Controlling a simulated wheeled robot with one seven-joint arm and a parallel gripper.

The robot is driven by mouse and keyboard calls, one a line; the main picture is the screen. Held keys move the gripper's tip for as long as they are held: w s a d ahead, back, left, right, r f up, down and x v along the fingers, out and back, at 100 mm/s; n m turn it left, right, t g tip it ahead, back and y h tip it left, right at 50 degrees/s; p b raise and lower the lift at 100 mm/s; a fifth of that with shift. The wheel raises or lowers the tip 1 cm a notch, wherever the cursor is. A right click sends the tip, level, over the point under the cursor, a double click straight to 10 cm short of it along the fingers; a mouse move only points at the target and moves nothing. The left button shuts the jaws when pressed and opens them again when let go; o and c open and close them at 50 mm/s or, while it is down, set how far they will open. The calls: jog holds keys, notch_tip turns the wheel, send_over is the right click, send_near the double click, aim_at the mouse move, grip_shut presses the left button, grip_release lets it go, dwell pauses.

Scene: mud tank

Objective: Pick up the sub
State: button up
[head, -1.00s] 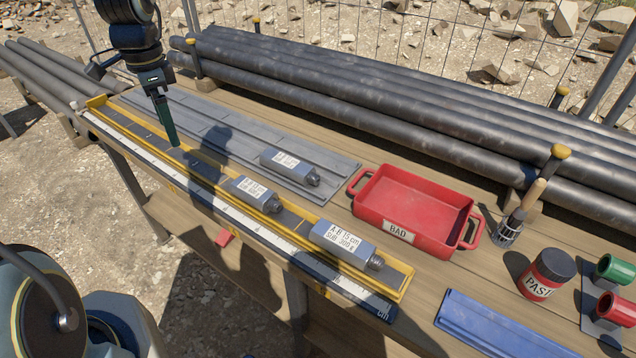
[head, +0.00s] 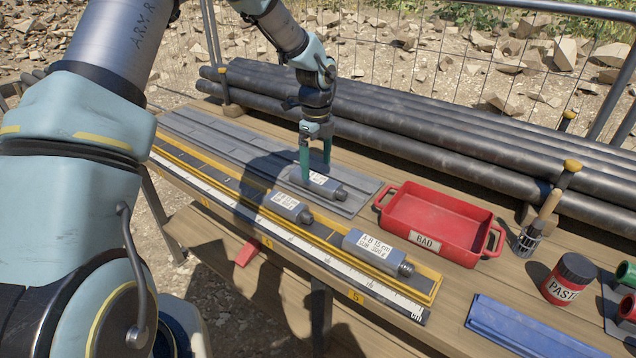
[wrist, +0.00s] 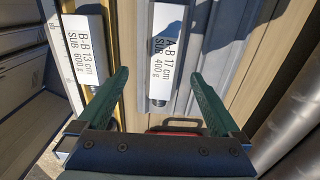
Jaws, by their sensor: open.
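Three grey subs with white labels lie on the bench. One, labelled A-B 17 cm 400 g (head: 328,186), lies on the grey ribbed plate (head: 222,140); it also shows in the wrist view (wrist: 167,50). The B-B 13 cm 600 g sub (head: 288,207) and the A-B 15 cm sub (head: 378,252) lie in the yellow-edged tray (head: 436,290). My gripper (head: 316,166) is open, pointing down at the 17 cm sub. In the wrist view that sub lies between the green fingers (wrist: 146,80), closer to the right one. Contact cannot be told.
A red BAD tray (head: 440,245) stands just right of the plate. Dark pipes (head: 420,130) run along the back. A brush in a cup (head: 531,236), a PASTE jar (head: 568,278) and a blue channel (head: 530,325) are at the right. A white ruler (head: 285,238) edges the front.

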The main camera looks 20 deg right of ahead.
aim_at(317, 178)
jog(key=shift+w+d+f+p, duration=0.15)
jog(key=shift+f+p, duration=0.35)
jog(key=shift+f, duration=0.75)
jog(key=shift+w+d+f+p, duration=0.15)
jog(key=shift+f+p, duration=0.35)
jog(key=shift+f, duration=0.7)
jog(key=shift+a, duration=0.1)
grip_shut()
